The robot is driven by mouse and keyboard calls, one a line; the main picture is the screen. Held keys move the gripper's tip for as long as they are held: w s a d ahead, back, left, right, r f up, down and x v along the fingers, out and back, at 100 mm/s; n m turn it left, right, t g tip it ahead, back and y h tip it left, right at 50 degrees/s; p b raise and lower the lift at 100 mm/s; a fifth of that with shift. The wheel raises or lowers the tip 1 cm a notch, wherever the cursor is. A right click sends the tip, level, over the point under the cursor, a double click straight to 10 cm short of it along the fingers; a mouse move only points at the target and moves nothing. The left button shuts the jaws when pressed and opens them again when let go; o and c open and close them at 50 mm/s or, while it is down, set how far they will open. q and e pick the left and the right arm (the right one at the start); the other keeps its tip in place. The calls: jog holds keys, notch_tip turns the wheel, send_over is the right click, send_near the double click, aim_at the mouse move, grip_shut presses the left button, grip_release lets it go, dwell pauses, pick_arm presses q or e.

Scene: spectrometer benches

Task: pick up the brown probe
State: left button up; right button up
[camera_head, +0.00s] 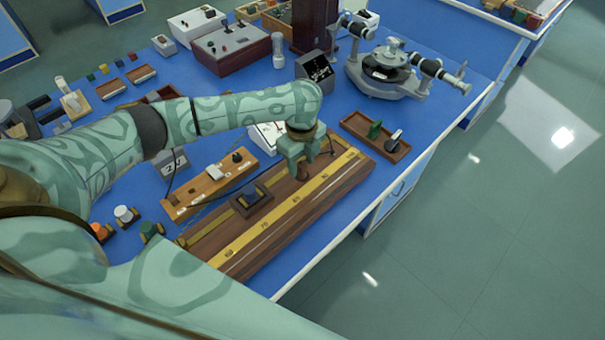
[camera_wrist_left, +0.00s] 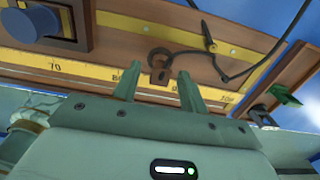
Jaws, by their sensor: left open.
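The brown probe (camera_head: 303,173) stands on the long wooden bench with the yellow scale (camera_head: 265,236), near its far end. In the left wrist view the probe (camera_wrist_left: 159,62) shows a round top and lies between the fingertips, with a gap on each side. My left gripper (camera_head: 306,158) is open, pointing down over the probe; its two fingers (camera_wrist_left: 160,76) also show in the left wrist view. The probe's lower part is partly hidden. My right gripper is not in view.
A dark block with a blue knob (camera_head: 251,198) sits on the bench nearer me. A black cable (camera_wrist_left: 232,72) runs close by the probe. A wooden tray (camera_head: 356,127) with a green piece stands right of the gripper, near the table edge. A grey spectrometer (camera_head: 390,72) stands behind.

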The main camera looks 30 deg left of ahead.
pick_arm(q)
notch_tip(320, 180, down, 2)
jog(key=shift+f, duration=0.1)
jog(key=shift+c, duration=0.3)
grip_shut()
jog(key=shift+r, duration=0.25)
